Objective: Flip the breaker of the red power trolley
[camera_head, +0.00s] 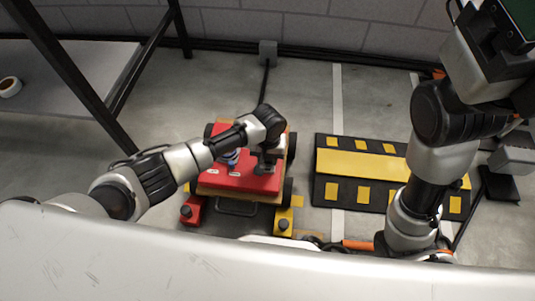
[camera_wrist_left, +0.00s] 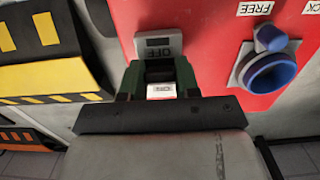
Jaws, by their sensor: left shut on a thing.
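The red power trolley (camera_head: 235,182) stands on the floor at the middle of the head view. Its red panel (camera_wrist_left: 205,25) fills the upper part of the left wrist view.
A blue socket (camera_wrist_left: 268,72) sits on the panel beside the breaker. A black and yellow ramp (camera_head: 362,160) lies right of the trolley. A grey table (camera_head: 75,75) with a dark frame stands at the left. The floor behind the trolley is mostly clear.

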